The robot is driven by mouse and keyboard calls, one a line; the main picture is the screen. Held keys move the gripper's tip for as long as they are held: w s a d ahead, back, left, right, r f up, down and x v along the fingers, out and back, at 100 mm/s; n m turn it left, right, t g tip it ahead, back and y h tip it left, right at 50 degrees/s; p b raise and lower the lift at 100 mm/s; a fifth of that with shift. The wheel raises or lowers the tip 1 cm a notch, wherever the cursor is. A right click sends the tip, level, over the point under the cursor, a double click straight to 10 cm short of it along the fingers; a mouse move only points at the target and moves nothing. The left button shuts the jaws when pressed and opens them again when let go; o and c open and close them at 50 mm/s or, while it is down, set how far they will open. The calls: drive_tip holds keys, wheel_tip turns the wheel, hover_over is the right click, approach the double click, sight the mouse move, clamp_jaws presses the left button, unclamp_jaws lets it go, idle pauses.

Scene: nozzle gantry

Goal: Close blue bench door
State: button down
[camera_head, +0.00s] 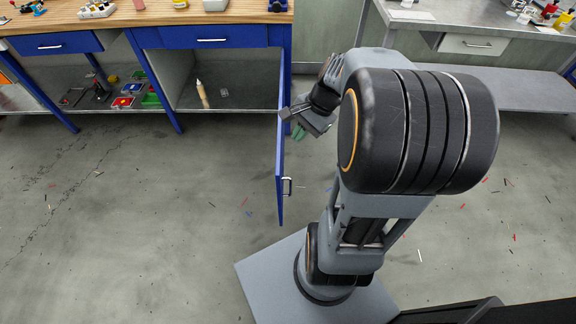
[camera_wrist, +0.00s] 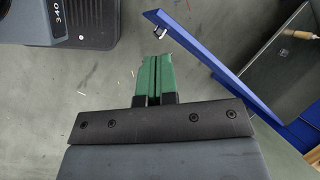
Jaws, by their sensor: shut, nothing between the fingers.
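The blue bench door (camera_head: 280,165) stands swung wide open from the right side of the bench cabinet, seen nearly edge-on. Its silver handle (camera_head: 287,186) is on the right-hand face, near the free end. The open cabinet compartment (camera_head: 235,75) is to the door's left. My gripper (camera_head: 298,133) is to the right of the door, close to its hinged half; whether it touches cannot be told there. In the wrist view my gripper (camera_wrist: 159,68) has its green fingers together and empty. The door (camera_wrist: 215,60) runs diagonally to their right, with a visible gap.
A bottle-like object (camera_head: 202,94) stands in the cabinet. A blue drawer (camera_head: 55,43) and lower shelf with coloured bins (camera_head: 122,102) are at left. A grey bench (camera_head: 490,85) is at back right. Floor left of the door is clear apart from small scraps.

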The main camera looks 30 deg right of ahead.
drive_tip(key=w+d+f+m+t+y+b, duration=0.2)
drive_tip(key=d+f+m+t+y+b, duration=0.3)
drive_tip(key=d+f+m, duration=0.6)
drive_tip(key=w+a+f+b, duration=0.2)
drive_tip(key=a+f, duration=0.1)
drive_tip(key=a, duration=0.2)
drive_tip(key=w+a+f+n+g+h+b, duration=0.1)
drive_tip(key=w+a+f+b, duration=0.1)
drive_tip(key=w+a+f, duration=0.1)
drive_tip(key=shift+w+a+f+g+b, duration=0.2)
drive_tip(key=shift+a+f+g+b, duration=0.2)
drive_tip(key=shift+a, duration=0.95)
